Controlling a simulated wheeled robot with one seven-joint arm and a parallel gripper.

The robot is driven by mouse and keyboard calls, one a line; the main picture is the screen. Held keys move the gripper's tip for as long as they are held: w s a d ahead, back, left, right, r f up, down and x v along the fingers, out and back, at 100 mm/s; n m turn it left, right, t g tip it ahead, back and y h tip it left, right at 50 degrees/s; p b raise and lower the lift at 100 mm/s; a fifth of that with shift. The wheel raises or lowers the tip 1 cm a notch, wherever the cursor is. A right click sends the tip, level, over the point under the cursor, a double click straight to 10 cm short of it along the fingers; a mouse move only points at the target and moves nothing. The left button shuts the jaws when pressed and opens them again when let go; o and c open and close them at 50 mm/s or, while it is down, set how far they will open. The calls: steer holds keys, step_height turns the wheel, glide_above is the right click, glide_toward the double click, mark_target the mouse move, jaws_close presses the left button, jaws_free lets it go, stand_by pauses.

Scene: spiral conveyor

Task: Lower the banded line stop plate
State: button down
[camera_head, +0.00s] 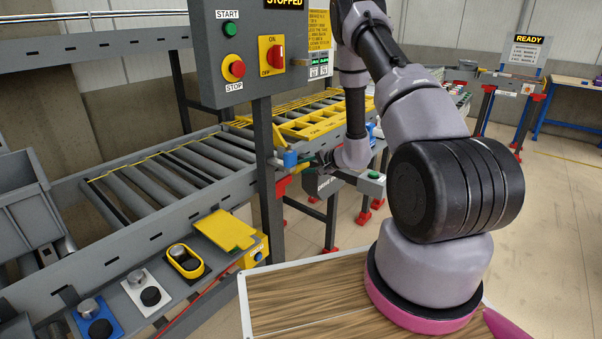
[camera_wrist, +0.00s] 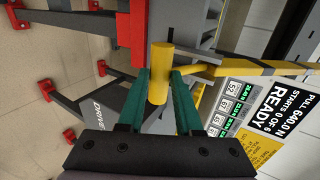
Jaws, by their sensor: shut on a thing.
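My gripper (camera_wrist: 160,97) has its two green fingers on either side of a yellow round handle (camera_wrist: 160,72) and is shut on it. In the head view my gripper (camera_head: 316,159) is beside the conveyor's near rail, just right of the dark post, small and partly hidden by my arm. In the wrist view a yellow bar (camera_wrist: 225,70) runs right from behind the handle. I cannot tell which part is the stop plate or whether it is up or down.
The roller conveyor (camera_head: 150,185) lies left, with a yellow slotted frame (camera_head: 325,122) farther along. A control panel (camera_head: 245,50) stands on the post under a STOPPED sign. A shelf (camera_head: 165,305) holds blue, white and yellow stations. Red-footed legs and a DRIVE box (camera_wrist: 100,108) are close to my gripper.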

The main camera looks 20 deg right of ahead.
steer(key=r+g+h, duration=0.1)
steer(key=r, duration=0.2)
steer(key=a+r+g+h, duration=0.1)
steer(key=r, duration=0.2)
steer(key=w+r+g, duration=0.1)
steer(key=r, duration=0.2)
steer(key=shift+a+r+g+h, duration=0.15)
steer(key=shift+r+g+h, duration=0.05)
steer(key=shift+g+h, duration=0.2)
steer(key=shift+w+a, duration=0.1)
steer(key=shift+w, duration=0.05)
steer(key=shift+r, duration=0.15)
steer(key=c, duration=0.5)
jaws_free()
steer(key=shift+w, duration=0.1)
steer(key=shift+c, duration=0.2)
steer(key=shift+s+d+f, duration=0.2)
steer(key=shift+d+f, duration=0.15)
